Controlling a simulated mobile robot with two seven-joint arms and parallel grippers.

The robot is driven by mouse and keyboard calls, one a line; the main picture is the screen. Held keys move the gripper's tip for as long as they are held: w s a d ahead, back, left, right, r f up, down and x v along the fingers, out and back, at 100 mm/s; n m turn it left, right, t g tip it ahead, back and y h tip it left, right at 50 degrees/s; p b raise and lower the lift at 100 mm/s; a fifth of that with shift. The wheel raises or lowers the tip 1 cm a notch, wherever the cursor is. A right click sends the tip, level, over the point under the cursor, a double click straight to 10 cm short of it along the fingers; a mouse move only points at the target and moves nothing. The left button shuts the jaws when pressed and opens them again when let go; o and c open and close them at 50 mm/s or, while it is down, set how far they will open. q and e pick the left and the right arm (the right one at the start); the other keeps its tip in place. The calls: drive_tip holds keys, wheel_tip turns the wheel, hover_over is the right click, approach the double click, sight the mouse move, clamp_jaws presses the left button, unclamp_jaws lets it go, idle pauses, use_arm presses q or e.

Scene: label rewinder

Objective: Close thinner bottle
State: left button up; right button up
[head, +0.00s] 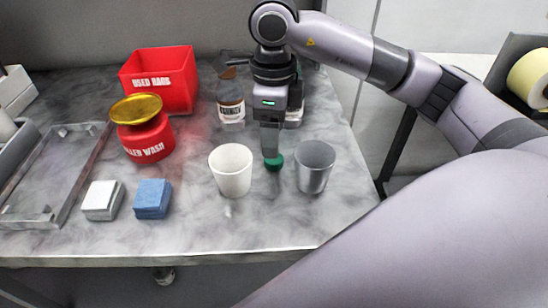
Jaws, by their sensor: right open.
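My right gripper (272,152) points straight down at the middle of the table, between a white cup and a metal cup. Its jaws are open, with the fingertips right at a small green cap-like piece (273,163). I cannot tell whether the fingers touch it. Another labelled container (295,116) is mostly hidden behind the gripper. My left gripper is out of view.
The white cup (231,170) and the metal cup (314,166) stand close on either side of the gripper. Left are a red rag bin (160,81), a red roller wash can (147,139), a white block (103,200), a blue block (153,198) and a tray frame. The front edge is clear.

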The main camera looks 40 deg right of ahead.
sight(274, 161)
drive_tip(key=shift+s+a+f+p, duration=0.1)
drive_tip(key=shift+s+f+p, duration=0.1)
drive_tip(key=shift+f, duration=1.1)
drive_tip(key=shift+s+f+p, duration=0.1)
drive_tip(key=shift+f+p, duration=0.05)
drive_tip(key=shift+f, duration=1.15)
drive_tip(key=c, duration=1.1)
